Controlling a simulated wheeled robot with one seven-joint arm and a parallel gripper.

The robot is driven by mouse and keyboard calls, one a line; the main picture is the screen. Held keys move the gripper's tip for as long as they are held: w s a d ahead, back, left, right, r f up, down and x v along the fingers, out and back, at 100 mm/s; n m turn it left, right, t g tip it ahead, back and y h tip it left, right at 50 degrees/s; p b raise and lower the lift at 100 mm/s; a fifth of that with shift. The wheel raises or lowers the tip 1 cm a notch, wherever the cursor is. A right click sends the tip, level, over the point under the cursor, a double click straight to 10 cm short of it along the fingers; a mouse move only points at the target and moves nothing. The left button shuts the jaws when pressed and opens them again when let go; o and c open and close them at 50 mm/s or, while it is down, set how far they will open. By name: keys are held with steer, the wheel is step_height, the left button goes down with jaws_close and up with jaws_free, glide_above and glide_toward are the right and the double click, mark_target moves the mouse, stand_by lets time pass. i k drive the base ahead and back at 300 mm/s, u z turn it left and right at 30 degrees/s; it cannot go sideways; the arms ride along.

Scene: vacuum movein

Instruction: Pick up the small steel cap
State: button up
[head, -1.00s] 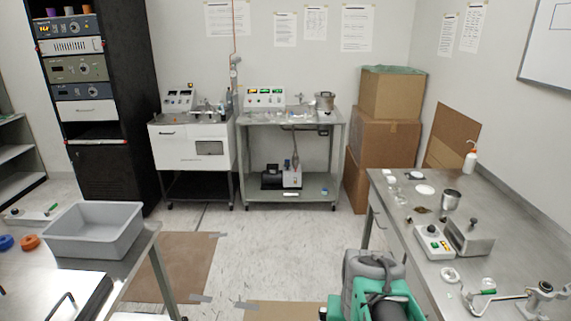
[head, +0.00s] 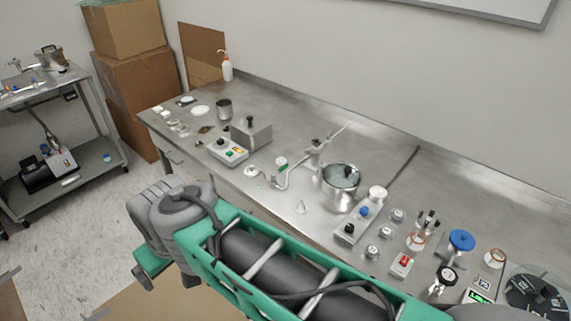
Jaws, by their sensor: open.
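Several small round steel pieces sit on the steel bench (head: 300,150) at the right, among them one near the back (head: 398,215), one in the middle (head: 385,232) and one near the front (head: 372,252). They are too small for me to tell which is the steel cap. My green and grey arm crosses the lower part of the head view, in front of the bench. I cannot make out my gripper in this view.
A steel pot (head: 341,186), a grey box (head: 250,132), a switch box (head: 228,152), a blue-topped spool (head: 461,243) and a red-switch box (head: 402,264) crowd the bench. Its back middle is bare. Cardboard boxes (head: 130,85) and a cart (head: 62,170) stand at left.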

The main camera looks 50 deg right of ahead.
mark_target(252, 170)
steer(key=z, duration=0.85)
steer(key=k, duration=0.55)
steer(key=u, duration=1.1)
steer(key=i, duration=1.95)
steer(key=z, duration=0.65)
